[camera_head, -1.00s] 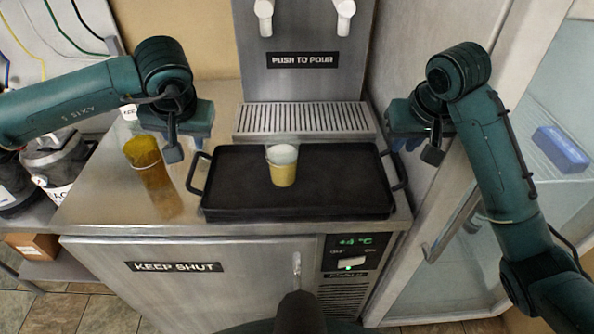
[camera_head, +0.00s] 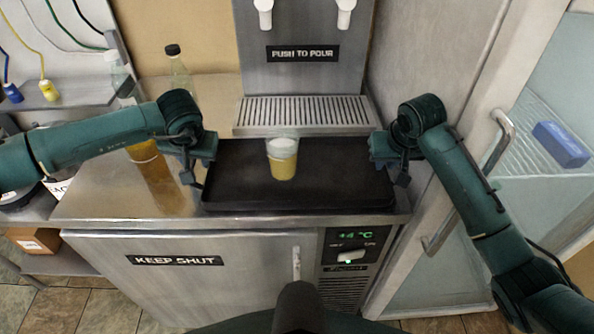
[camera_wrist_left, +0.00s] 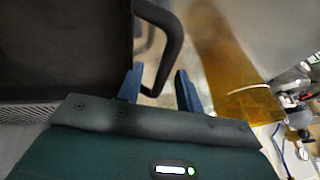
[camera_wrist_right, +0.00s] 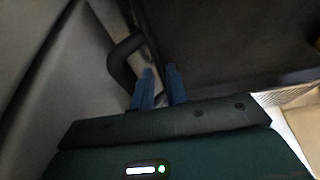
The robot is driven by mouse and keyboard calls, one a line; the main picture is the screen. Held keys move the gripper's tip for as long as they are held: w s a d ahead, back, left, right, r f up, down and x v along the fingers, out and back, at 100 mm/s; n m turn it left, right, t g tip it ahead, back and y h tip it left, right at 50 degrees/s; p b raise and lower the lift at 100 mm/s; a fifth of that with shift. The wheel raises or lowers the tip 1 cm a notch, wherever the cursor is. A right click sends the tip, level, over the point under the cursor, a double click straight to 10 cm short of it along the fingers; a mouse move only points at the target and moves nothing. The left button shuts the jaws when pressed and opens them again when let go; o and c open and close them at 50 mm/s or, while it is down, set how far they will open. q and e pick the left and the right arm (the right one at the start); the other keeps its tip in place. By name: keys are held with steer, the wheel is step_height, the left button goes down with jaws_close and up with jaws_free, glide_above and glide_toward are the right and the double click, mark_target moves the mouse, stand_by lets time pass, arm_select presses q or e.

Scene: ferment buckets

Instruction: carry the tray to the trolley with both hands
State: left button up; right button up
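The black tray (camera_head: 330,191) lies flat on the steel counter, with a yellow cup with a pale top (camera_head: 283,160) standing on it. My left gripper (camera_head: 190,178) is at the tray's left end. In the left wrist view its fingers (camera_wrist_left: 160,85) are wide apart, with the lower end of the left handle (camera_wrist_left: 172,45) between or just beyond them. My right gripper (camera_head: 397,176) is at the tray's right end. In the right wrist view its fingers (camera_wrist_right: 158,80) are close together beside the right handle (camera_wrist_right: 121,62). Whether they hold it is unclear. No trolley shows.
An amber container (camera_head: 150,170) stands on the counter left of the tray, near my left arm. The dispenser with its drip grate (camera_head: 305,112) is right behind the tray. A glass-door cabinet (camera_head: 470,200) flanks the right side. A clear bottle (camera_head: 180,75) stands at back left.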

arm_select(q)
steer(key=shift+w+a+f, duration=0.1)
steer(key=shift+w+f, duration=0.05)
steer(key=shift+f, duration=0.3)
jaws_close()
steer(key=shift+r, duration=0.15)
